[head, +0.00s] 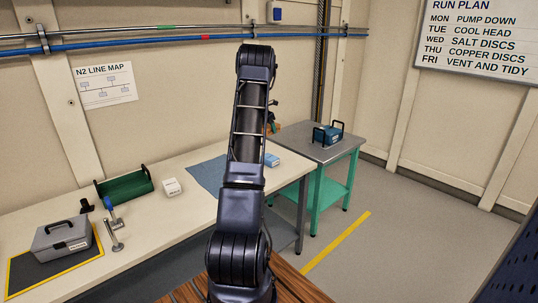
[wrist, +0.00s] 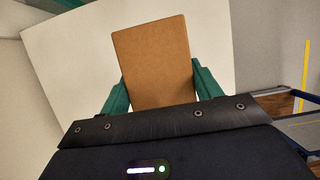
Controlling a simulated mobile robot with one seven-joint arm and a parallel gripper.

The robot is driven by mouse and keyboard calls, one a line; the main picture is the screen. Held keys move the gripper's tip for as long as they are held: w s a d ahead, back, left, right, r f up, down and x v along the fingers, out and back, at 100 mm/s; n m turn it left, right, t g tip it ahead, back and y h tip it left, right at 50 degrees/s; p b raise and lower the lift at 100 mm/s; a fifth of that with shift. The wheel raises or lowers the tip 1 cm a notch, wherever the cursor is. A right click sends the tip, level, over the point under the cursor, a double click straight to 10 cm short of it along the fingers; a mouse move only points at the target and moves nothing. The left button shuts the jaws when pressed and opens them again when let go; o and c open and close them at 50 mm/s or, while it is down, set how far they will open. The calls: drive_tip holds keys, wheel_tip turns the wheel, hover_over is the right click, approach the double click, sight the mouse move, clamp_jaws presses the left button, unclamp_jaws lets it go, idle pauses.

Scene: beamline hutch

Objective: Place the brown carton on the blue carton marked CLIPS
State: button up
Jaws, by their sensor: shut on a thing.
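The brown carton (wrist: 153,45) is between the two green fingers of my gripper (wrist: 159,76) in the wrist view. My gripper is shut on it. In the head view my arm hides most of the gripper, and only a small brown patch shows right of the arm, probably the carton. A small light blue carton (head: 271,160) stands on the bench near its right end, beside the blue mat and partly hidden by my arm. Its marking is too small to read. I cannot make out the blue carton in the wrist view.
The long pale bench (head: 150,218) carries a white carton (head: 171,187), a green holder (head: 125,186), clamp-like tools and a grey case (head: 61,240) on a yellow-edged mat. A blue mat (head: 208,175) lies mid-bench. A green-framed side table (head: 318,150) holds a blue case (head: 328,134).

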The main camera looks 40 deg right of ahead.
sight(271, 156)
wheel_tip(271, 156, down, 15)
drive_tip(key=shift+f, duration=0.2)
idle(0.4)
drive_tip(key=shift+f, duration=0.1)
drive_tip(key=o, duration=1.2)
